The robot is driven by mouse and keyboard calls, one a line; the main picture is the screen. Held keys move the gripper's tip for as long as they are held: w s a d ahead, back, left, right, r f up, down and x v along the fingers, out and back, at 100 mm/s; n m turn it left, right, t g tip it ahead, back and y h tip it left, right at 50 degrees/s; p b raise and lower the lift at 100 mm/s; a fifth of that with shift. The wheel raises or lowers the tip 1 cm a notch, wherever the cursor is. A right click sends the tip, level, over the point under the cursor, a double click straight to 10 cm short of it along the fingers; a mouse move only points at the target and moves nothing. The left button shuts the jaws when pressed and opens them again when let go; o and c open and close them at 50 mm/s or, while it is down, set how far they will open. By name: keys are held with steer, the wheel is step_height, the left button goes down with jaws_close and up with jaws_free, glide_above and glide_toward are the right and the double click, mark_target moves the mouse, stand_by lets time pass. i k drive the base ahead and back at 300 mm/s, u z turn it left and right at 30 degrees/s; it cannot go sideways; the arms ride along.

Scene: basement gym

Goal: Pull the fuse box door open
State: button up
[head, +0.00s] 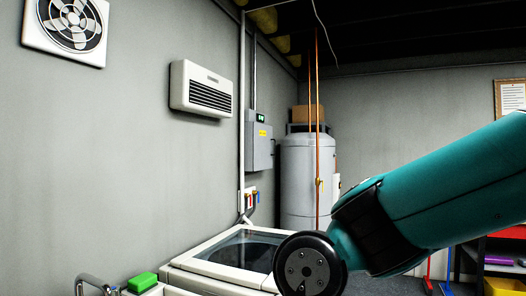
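The grey fuse box (261,152) is mounted on the left wall, in the middle of the head view, in front of the tank. A yellow label and a small green-lit display show on its upper part. Its door looks shut, but it is small and seen at an angle, so a slight gap cannot be ruled out. My teal arm reaches in from the right, with a dark round joint at the bottom centre. My gripper is not in view, so its state and its place relative to the door do not show.
A white top-loading washer (190,264) stands below the box, beside a sink edge with a tap (92,281) and a green sponge (142,282). A grey tank (298,180) and copper pipes (318,150) stand behind. A wall heater (201,90) hangs left.

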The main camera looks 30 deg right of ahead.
mark_target(263, 139)
steer(key=k, duration=0.6)
steer(key=z, duration=0.75)
steer(key=i, duration=0.9)
steer(key=z, duration=1.4)
steer(key=i, duration=1.85)
steer(key=z, duration=0.35)
steer(key=i, duration=2.05)
steer(key=u, duration=0.6)
steer(key=i, duration=1.05)
steer(key=u, duration=1.75)
steer(key=i, duration=0.85)
steer(key=u, duration=0.75)
